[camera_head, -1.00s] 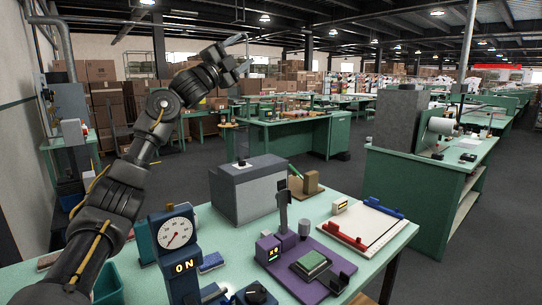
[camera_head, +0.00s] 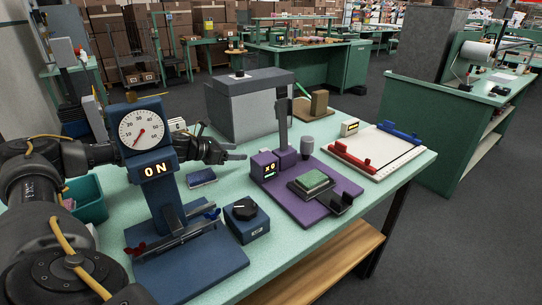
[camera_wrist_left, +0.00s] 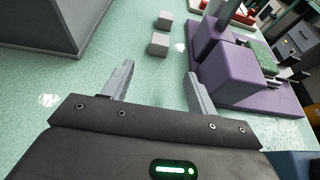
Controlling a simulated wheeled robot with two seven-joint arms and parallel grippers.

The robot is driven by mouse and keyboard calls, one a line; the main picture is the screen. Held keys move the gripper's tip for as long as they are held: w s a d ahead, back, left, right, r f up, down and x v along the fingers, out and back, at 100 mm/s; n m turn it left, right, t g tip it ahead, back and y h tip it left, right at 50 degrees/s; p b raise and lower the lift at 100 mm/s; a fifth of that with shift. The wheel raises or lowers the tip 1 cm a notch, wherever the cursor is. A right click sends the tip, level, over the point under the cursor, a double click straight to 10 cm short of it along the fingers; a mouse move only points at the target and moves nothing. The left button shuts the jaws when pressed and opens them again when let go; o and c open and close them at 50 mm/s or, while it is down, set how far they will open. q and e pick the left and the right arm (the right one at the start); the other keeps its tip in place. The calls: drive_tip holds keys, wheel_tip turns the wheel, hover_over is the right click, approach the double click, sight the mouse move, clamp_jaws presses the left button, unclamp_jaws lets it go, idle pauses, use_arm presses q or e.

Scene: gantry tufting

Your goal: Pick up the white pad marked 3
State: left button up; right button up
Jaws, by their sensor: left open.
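No pad with a readable 3 shows. A small white piece (camera_head: 177,124) with an unclear dark mark stands behind the dial gauge in the head view, partly hidden. Two small pale blocks, one nearer (camera_wrist_left: 159,44) and one farther (camera_wrist_left: 165,19), lie on the table ahead of my left gripper in the left wrist view; no mark is legible on them. My left gripper (camera_head: 236,151) is open above the table, between the grey box and the purple fixture. It also shows in the left wrist view (camera_wrist_left: 158,85), with nothing between its fingers. My right gripper is not in view.
The blue dial gauge (camera_head: 142,130) stands in front of my left wrist. The grey box (camera_head: 240,112) is behind the gripper and the purple fixture (camera_head: 300,205) to its right. A blue knob box (camera_head: 246,222) sits nearer. A white board (camera_head: 378,150) lies farther right.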

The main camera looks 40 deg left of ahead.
sight(261, 151)
use_arm(q)
drive_tip(key=p+x, duration=0.1)
drive_tip(key=x, duration=0.4)
drive_tip(key=shift+r, duration=0.15)
drive_tip(key=shift+w, duration=0.2)
drive_tip(key=shift+d, duration=0.1)
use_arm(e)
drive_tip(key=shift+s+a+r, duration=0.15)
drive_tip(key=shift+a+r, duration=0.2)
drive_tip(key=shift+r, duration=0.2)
use_arm(q)
drive_tip(key=p+x, duration=0.1)
drive_tip(key=x, duration=0.4)
drive_tip(key=shift+p, duration=0.3)
drive_tip(key=shift+w, duration=0.15)
drive_tip(key=c, duration=1.1)
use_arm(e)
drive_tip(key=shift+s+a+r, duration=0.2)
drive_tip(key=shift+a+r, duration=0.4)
